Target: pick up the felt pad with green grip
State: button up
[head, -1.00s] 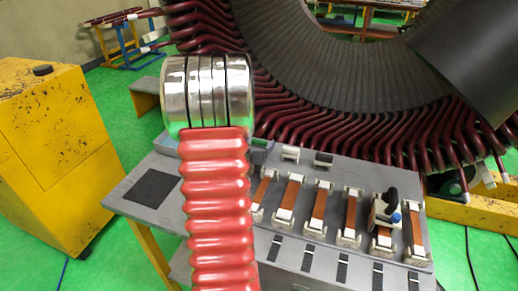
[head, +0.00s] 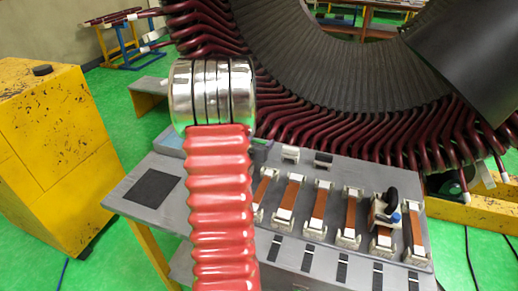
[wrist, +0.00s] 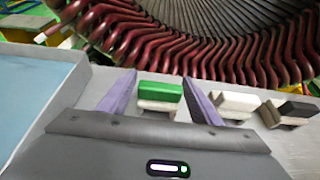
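The felt pad with green grip (wrist: 160,92) sits on the grey table in the wrist view. Its green block is on top of a pale base. My gripper (wrist: 159,78) is open, with one purple finger to the left of the pad and one to the right. A gap shows on both sides of the green block. Whether the fingertips are level with the pad or above it is hard to tell. In the head view the pad is hidden behind my arm.
A pad with a white grip (wrist: 235,102) and one with a black grip (wrist: 297,112) stand to the right. A light blue tray (wrist: 38,90) is on the left. The stator's red coil ends (head: 330,135) rise behind. Several brown-and-white strips (head: 319,210) lie on the table (head: 190,208).

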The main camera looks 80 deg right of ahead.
jog(key=c, duration=0.8)
jog(key=shift+r, duration=0.1)
notch_tip(320, 180, up, 10)
jog(key=shift+f, duration=0.2)
jog(key=shift+r, duration=0.15)
jog(key=shift+w, duration=0.1)
dwell(0.4)
